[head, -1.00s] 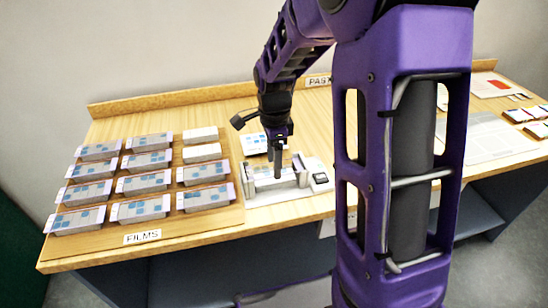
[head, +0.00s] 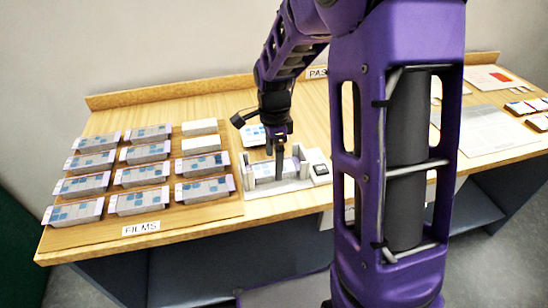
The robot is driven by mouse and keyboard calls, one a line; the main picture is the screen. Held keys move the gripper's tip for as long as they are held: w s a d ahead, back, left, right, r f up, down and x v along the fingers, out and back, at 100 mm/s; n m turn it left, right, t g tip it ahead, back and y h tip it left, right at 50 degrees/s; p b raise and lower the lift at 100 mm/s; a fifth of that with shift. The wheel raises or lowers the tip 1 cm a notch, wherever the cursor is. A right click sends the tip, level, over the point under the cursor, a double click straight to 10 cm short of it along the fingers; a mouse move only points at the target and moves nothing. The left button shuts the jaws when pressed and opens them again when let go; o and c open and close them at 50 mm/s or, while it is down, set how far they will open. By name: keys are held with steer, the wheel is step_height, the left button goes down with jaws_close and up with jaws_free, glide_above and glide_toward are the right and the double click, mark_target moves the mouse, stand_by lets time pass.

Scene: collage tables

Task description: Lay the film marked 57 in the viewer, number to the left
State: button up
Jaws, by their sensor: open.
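The viewer (head: 250,190) is a pale grey device at the front middle of the table, with raised end walls. A film (head: 262,174) with blue patches and a purple right end lies between those walls. My gripper (head: 279,174) points down at the film's middle, open, its fingers hiding part of it. I cannot tell whether the fingers touch the film. Its number is too small to read. Several similar films (head: 139,203) lie on holders on the board marked FILMS (head: 215,218) to the left; I cannot read which is 57.
Two blank white holders (head: 201,144) stand at the board's back right. A blue-patched card (head: 253,135) lies behind the viewer. A small dark-faced device (head: 320,169) adjoins its right side. Papers (head: 498,140) lie far right. My arm hides the table's middle right.

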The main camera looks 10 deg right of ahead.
steer(key=shift+r, duration=0.1)
step_height(320, 180, up, 17)
steer(key=p, duration=0.3)
steer(key=shift+r+p, duration=0.15)
steer(key=shift+p, duration=0.15)
